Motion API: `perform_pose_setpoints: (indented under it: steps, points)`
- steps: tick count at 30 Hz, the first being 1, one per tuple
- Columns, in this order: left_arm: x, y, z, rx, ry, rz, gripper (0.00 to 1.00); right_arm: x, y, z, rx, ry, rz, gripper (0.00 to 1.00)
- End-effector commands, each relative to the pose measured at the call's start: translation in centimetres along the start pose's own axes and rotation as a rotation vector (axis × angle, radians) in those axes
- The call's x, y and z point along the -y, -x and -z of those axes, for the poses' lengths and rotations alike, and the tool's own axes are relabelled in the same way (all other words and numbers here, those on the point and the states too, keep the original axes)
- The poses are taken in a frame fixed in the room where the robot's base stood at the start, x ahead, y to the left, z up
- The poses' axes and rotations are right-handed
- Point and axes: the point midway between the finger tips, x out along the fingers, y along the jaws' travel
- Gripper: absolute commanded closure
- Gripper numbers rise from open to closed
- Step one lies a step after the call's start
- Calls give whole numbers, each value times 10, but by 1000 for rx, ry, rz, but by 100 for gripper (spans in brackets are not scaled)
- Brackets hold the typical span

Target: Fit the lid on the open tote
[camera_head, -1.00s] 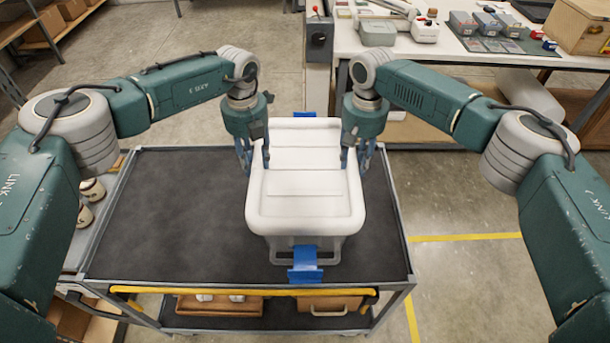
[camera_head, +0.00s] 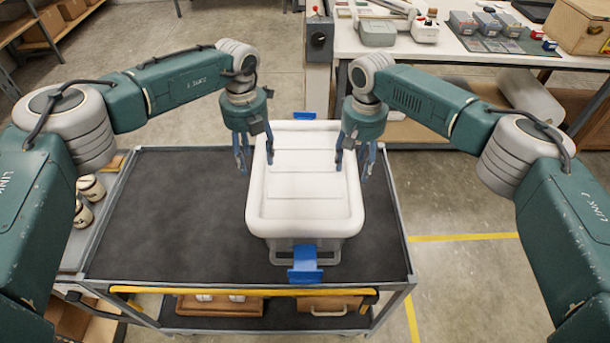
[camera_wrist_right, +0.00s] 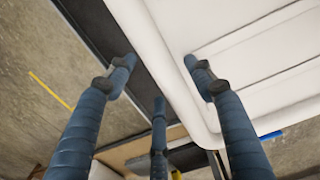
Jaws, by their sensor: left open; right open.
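The white lid (camera_head: 305,190) lies over the grey tote (camera_head: 335,252) on the cart, covering its top. I cannot tell whether its rim is fully seated. A blue latch (camera_head: 305,265) sticks out at the tote's near end, and another blue latch (camera_head: 304,115) shows at the far end. My left gripper (camera_head: 255,160) is open at the lid's left edge. My right gripper (camera_head: 353,165) is open at its right edge. In the right wrist view, the open fingers (camera_wrist_right: 160,75) straddle the lid's rim (camera_wrist_right: 172,60), one over the lid and others outside; contact is unclear.
The cart's dark top (camera_head: 170,215) is clear left of the tote, with a narrow strip at right. A yellow bar (camera_head: 235,291) runs along its near edge. A white workbench (camera_head: 460,60) with boxes stands behind at right. Jars (camera_head: 88,190) sit at left.

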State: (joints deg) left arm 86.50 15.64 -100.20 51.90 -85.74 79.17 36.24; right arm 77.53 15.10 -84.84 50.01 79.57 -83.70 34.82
Motion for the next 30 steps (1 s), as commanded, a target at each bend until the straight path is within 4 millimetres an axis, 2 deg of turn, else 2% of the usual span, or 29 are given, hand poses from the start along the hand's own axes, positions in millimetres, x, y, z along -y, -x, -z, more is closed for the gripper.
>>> perform_pose_setpoints:
  steps: [1,6,12,17,20,23,30]
  points:
    - [0,13,-1,4,0,1,47,0,0,0,0,0,0,47]
    - [0,50,-1,4,0,1,47,0,0,0,0,0,0,47]
    - [0,82,-1,2,0,0,47,0,0,0,0,0,0,47]
    - [0,94,0,1,0,1,47,0,2,0,0,0,0,47]
    - [0,96,0,0,0,0,47,0,9,0,-1,0,0,47]
    - [0,96,0,0,0,0,47,0,25,0,-2,1,2,47]
    - [0,95,0,0,0,0,47,0,78,0,-3,-1,2,47]
